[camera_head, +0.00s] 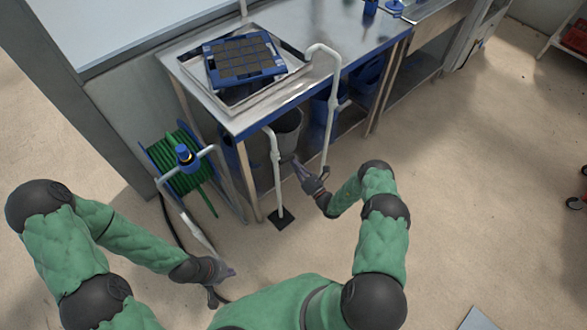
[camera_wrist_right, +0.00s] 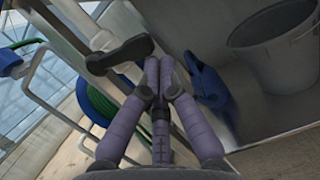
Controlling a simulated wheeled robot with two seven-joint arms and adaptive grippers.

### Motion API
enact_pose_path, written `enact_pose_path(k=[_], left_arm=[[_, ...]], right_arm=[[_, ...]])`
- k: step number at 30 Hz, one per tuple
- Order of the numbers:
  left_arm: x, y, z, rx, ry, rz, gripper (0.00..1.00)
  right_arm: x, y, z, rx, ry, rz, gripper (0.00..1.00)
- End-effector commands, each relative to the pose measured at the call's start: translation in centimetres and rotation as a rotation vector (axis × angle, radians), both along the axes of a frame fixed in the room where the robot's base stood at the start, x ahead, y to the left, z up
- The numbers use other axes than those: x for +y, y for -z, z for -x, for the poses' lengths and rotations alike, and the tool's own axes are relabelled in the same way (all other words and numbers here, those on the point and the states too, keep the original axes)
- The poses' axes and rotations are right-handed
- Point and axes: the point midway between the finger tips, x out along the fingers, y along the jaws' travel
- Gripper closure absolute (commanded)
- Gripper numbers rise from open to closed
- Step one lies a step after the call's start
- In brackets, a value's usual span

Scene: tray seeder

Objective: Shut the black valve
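The black valve handle (camera_wrist_right: 120,54) shows in the right wrist view, up and left of the fingertips. It is a dark flat lever across a pale pipe. In the head view I cannot make it out clearly on the upright white pipe (camera_head: 276,170). My right gripper (camera_head: 305,172) is just right of that pipe. In its wrist view, the fingers (camera_wrist_right: 158,65) are drawn together with nothing visible between them, tips close to the lever's right end; contact cannot be told. My left gripper (camera_head: 222,283) is low at the left, fingers spread and empty.
A metal table (camera_head: 232,122) carries a seed tray (camera_head: 214,75) in a frame. A grey bucket (camera_head: 290,128) stands beneath, behind the pipe. A green hose reel (camera_head: 178,165) stands left. A blue object (camera_wrist_right: 208,88) is right of the fingers.

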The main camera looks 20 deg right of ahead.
Motion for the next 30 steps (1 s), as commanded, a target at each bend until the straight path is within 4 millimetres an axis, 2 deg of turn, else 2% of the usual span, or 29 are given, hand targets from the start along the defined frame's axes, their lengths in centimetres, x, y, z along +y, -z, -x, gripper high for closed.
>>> enact_pose_path(k=[12,30], left_arm=[[0.00,0.27,-0.01,0.000,0.000,0.000,1.00],[0.00,0.38,-0.01,0.000,0.000,0.000,1.00]], right_arm=[[-0.66,-1.01,-0.25,-0.058,0.000,0.161,1.00],[-0.70,-0.96,-0.24,-0.063,-0.001,0.175,1.00]])
